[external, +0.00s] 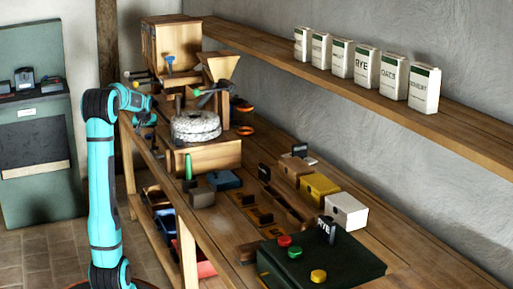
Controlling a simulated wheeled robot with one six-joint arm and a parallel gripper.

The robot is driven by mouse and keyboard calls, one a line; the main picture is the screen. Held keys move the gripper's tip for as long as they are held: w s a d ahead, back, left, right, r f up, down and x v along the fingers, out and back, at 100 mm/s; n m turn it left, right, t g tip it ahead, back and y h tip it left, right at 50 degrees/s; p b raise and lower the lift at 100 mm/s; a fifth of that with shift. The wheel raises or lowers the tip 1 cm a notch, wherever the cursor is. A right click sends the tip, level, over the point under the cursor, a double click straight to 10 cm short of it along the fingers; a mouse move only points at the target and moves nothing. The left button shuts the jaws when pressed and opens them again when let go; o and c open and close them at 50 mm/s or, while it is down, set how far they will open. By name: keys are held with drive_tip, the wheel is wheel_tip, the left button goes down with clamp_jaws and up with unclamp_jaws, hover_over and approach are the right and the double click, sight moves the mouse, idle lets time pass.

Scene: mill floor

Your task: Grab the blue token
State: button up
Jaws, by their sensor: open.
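I cannot make out a blue token with certainty. A small blue piece (170,60) shows against the front of the wooden cabinet at the far end of the bench; at this size I cannot tell what it is. Red (284,241), green (296,253) and yellow (318,276) round pieces sit on a dark green box at the near end of the bench. My gripper (148,119) is open, at the bench's left edge near the stone mill, far from the dark green box. Its fingers are small and partly hidden, and I see nothing held.
The stone mill (195,126) with its wooden hopper stands on the bench (385,245). A dark blue box (223,180), a yellow box (319,188) and a white box (346,210) stand nearer. Several labelled bags line the wall shelf (465,139). Coloured bins sit below the bench.

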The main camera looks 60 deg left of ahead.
drive_tip(key=shift+w+a+f, duration=0.1)
drive_tip(key=shift+a+f, duration=0.2)
drive_tip(key=shift+f, duration=0.15)
drive_tip(key=shift+c, duration=0.5)
drive_tip(key=c, duration=1)
drive_tip(key=shift+o, duration=0.2)
drive_tip(key=shift+r, duration=0.1)
